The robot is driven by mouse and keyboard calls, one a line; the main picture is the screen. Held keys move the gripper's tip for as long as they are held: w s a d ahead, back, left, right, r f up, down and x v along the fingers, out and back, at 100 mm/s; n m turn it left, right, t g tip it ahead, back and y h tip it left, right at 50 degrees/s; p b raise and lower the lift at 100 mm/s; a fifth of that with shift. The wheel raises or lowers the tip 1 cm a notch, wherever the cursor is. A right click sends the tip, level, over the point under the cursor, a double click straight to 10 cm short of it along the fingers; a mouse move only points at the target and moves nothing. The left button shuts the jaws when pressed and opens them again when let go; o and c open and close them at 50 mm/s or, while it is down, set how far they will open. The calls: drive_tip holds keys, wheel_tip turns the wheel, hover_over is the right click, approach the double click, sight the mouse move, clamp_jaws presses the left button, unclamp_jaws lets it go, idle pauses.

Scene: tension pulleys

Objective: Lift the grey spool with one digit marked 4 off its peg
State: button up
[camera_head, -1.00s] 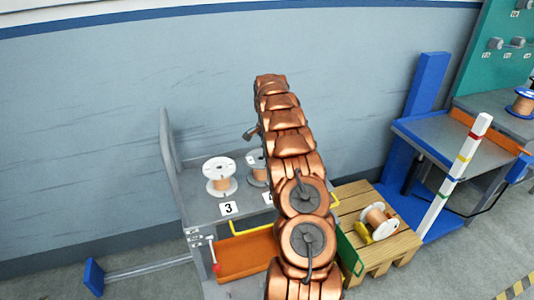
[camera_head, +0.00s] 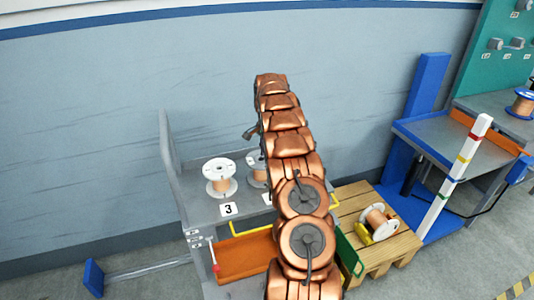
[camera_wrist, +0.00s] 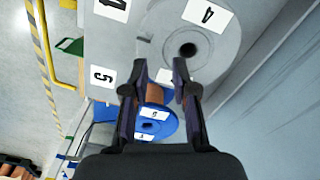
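In the wrist view, the grey spool (camera_wrist: 219,47) shows its flange face, with one white label reading 4 and a dark round centre hole. The picture edge cuts it off at the top. My gripper (camera_wrist: 160,64) is open, its two fingertips apart at the flange's lower left edge, with nothing between them. I cannot tell whether they touch it. In the head view, a grey spool (camera_head: 257,168) stands on the bench, partly hidden by my arm. The dark gripper end (camera_head: 250,132) shows just left of my arm there.
A blue spool (camera_wrist: 160,124) with copper winding lies below the grey one in the wrist view. A plate marked 5 (camera_wrist: 102,76) is to its left. A white spool (camera_head: 219,178) stands behind plate 3 (camera_head: 228,209). Another spool (camera_head: 377,220) lies on a wooden pallet (camera_head: 396,244).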

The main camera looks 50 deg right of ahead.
wheel_tip(320, 180, up, 7)
idle(0.4)
drive_tip(key=shift+a, duration=0.1)
